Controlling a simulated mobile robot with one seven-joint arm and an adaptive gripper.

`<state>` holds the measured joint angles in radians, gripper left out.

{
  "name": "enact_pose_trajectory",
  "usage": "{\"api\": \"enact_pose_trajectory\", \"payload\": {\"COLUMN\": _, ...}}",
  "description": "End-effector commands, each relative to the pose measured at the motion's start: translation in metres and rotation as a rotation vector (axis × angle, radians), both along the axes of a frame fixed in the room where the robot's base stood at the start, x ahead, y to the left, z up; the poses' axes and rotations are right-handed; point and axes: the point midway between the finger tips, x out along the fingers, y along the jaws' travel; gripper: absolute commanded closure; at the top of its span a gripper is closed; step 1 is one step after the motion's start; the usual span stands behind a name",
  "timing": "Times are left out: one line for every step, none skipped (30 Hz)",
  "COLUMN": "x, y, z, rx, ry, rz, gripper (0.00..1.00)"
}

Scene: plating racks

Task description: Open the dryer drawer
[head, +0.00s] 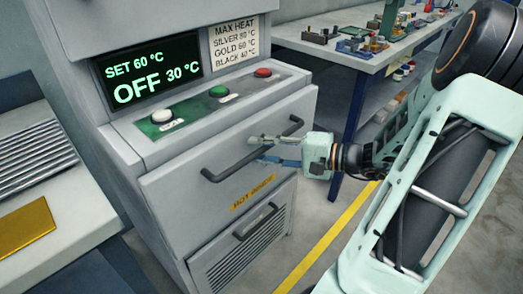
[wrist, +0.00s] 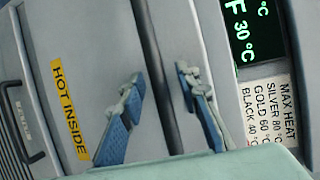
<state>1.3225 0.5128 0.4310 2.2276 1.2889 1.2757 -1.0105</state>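The dryer drawer (head: 180,205) is a grey front with a yellow "HOT INSIDE" label (wrist: 70,105) and a dark bar handle (head: 222,172). I see no clear gap showing into the drawer. My gripper (head: 258,150) reaches in from the right at the middle of the handle, with its fingers apart. In the wrist view, the handle (wrist: 160,60) runs between the two fingers of my gripper (wrist: 160,80). I cannot tell whether either finger touches the bar.
Above the drawer are white, green (head: 218,91) and red buttons and a display (head: 150,75) reading OFF, 30 °C. A vented lower panel (head: 245,250) has its own handle. A workbench (head: 340,45) stands at the back right. Floor with a yellow line (head: 325,240) lies right of the dryer.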

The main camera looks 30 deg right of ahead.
Motion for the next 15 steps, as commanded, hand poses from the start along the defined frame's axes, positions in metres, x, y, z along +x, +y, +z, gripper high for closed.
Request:
{"api": "enact_pose_trajectory", "payload": {"x": -0.0001, "y": -0.0001, "z": 0.0001, "rx": 0.0, "ry": 0.0, "rz": 0.0, "gripper": 0.7}}
{"api": "enact_pose_trajectory", "payload": {"x": -0.0001, "y": -0.0001, "z": 0.0001, "rx": 0.0, "ry": 0.0, "rz": 0.0, "gripper": 0.7}}
{"api": "enact_pose_trajectory", "payload": {"x": -0.0001, "y": -0.0001, "z": 0.0001, "rx": 0.0, "ry": 0.0, "rz": 0.0, "gripper": 0.7}}
{"api": "enact_pose_trajectory", "payload": {"x": -0.0001, "y": -0.0001, "z": 0.0001, "rx": 0.0, "ry": 0.0, "rz": 0.0, "gripper": 0.73}}
{"api": "enact_pose_trajectory", "payload": {"x": -0.0001, "y": -0.0001, "z": 0.0, "rx": 0.0, "ry": 0.0, "rz": 0.0, "gripper": 0.76}}
{"api": "enact_pose_trajectory", "payload": {"x": -0.0002, "y": -0.0002, "z": 0.0001, "rx": 0.0, "ry": 0.0, "rz": 0.0, "gripper": 0.81}}
{"api": "enact_pose_trajectory", "payload": {"x": -0.0002, "y": -0.0002, "z": 0.0001, "rx": 0.0, "ry": 0.0, "rz": 0.0, "gripper": 0.84}}
{"api": "enact_pose_trajectory", "payload": {"x": -0.0002, "y": -0.0002, "z": 0.0001, "rx": 0.0, "ry": 0.0, "rz": 0.0, "gripper": 0.88}}
{"api": "enact_pose_trajectory", "payload": {"x": -0.0002, "y": -0.0002, "z": 0.0001, "rx": 0.0, "ry": 0.0, "rz": 0.0, "gripper": 0.92}}
{"api": "enact_pose_trajectory", "payload": {"x": -0.0003, "y": -0.0003, "z": 0.0001, "rx": 0.0, "ry": 0.0, "rz": 0.0, "gripper": 0.95}}
{"api": "enact_pose_trajectory", "payload": {"x": -0.0002, "y": -0.0003, "z": 0.0001, "rx": 0.0, "ry": 0.0, "rz": 0.0, "gripper": 0.98}}
{"api": "enact_pose_trajectory", "payload": {"x": -0.0002, "y": -0.0003, "z": 0.0001, "rx": 0.0, "ry": 0.0, "rz": 0.0, "gripper": 1.0}}
{"api": "enact_pose_trajectory", "payload": {"x": -0.0002, "y": -0.0003, "z": 0.0001, "rx": 0.0, "ry": 0.0, "rz": 0.0, "gripper": 1.0}}
{"api": "enact_pose_trajectory", "payload": {"x": -0.0002, "y": -0.0003, "z": 0.0001, "rx": 0.001, "ry": 0.001, "rz": 0.0, "gripper": 1.0}}
{"api": "enact_pose_trajectory", "payload": {"x": -0.0003, "y": -0.0004, "z": 0.0001, "rx": 0.0, "ry": 0.0, "rz": 0.0, "gripper": 1.0}}
